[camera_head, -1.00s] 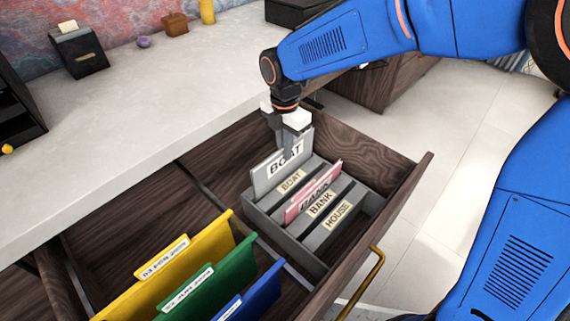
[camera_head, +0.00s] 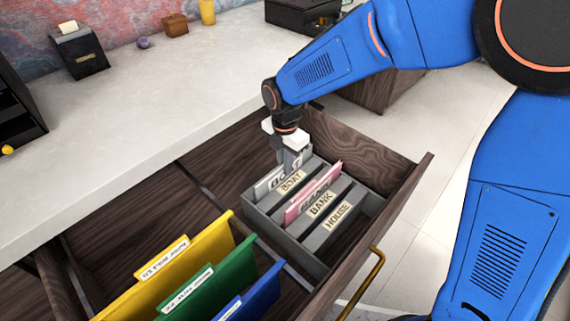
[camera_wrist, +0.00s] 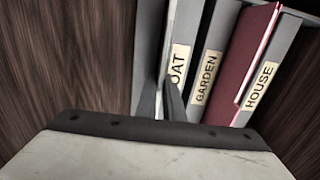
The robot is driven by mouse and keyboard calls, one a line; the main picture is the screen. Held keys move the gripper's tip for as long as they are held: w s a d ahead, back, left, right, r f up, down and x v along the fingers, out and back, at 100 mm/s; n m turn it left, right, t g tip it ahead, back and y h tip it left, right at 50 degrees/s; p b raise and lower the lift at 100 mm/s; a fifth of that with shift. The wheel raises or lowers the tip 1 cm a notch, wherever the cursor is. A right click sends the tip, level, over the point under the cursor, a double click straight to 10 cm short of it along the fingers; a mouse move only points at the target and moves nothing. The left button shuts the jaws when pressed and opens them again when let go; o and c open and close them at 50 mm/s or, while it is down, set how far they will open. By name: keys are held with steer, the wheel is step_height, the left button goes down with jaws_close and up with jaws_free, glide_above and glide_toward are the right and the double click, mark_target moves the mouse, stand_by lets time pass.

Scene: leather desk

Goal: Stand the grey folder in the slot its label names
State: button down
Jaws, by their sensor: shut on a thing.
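The grey folder (camera_head: 262,188) has a white label reading BOAT, now partly hidden by my gripper. It stands upright, low in the leftmost slot of the grey rack (camera_head: 316,262), just left of the divider label BOAT (camera_head: 291,182). My gripper (camera_head: 291,158) is shut on the folder's top edge at its far end. In the wrist view my gripper's dark fingers (camera_wrist: 161,103) are close together at the rack's leftmost slot. Whether the folder touches the slot's floor is hidden.
Yellow (camera_head: 205,250), green (camera_head: 232,268) and blue (camera_head: 262,292) folders hang in front. Drawer walls (camera_head: 400,200) enclose the rack.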

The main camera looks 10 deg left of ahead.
steer(key=c, duration=1.9)
jaws_free()
step_height(320, 180, up, 12)
steer(key=shift+r, duration=0.1)
